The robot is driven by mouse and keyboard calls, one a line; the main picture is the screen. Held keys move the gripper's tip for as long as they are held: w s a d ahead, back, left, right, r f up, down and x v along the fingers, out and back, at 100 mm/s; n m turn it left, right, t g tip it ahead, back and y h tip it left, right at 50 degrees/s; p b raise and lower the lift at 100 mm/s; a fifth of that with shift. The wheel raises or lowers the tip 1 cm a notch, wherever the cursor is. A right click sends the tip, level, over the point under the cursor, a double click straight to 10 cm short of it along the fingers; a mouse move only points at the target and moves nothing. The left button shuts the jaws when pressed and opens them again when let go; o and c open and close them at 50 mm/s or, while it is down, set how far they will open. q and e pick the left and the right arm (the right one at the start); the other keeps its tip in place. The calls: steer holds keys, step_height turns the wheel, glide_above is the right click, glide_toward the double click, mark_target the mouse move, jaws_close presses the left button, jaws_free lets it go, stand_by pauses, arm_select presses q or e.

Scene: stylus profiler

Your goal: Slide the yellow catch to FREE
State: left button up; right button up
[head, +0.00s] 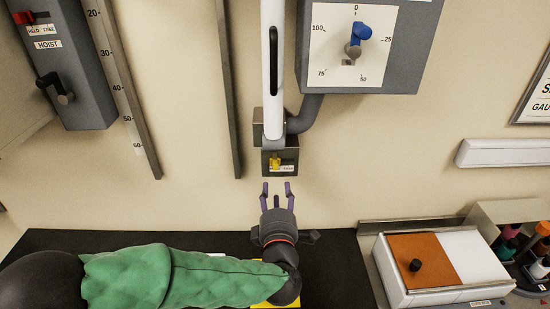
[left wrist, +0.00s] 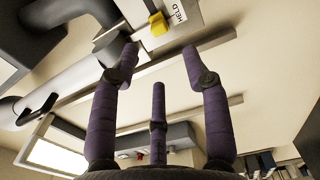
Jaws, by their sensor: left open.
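The yellow catch (head: 275,161) sits on a dark box at the bottom end of the white vertical column (head: 272,70), just above a small label strip. In the left wrist view the yellow catch (left wrist: 158,24) is at the top, beside a label reading HELD (left wrist: 176,14). My left gripper (head: 278,190) is open and empty, a little below the catch in the head view and apart from it. Its purple fingers (left wrist: 158,70) are spread in the left wrist view. Which end of its travel the catch is at is hard to tell. My right gripper is not in view.
A dial panel with a blue knob (head: 361,33) is at upper right. A hoist box with a red switch (head: 24,18) is at upper left, near a scale rail (head: 125,90). A white tray with an orange panel (head: 430,262) stands at lower right on the black bench.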

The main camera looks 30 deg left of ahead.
mark_target(276, 168)
arm_select(q)
steer(key=x, duration=1)
steer(key=shift+w, duration=0.1)
jaws_close()
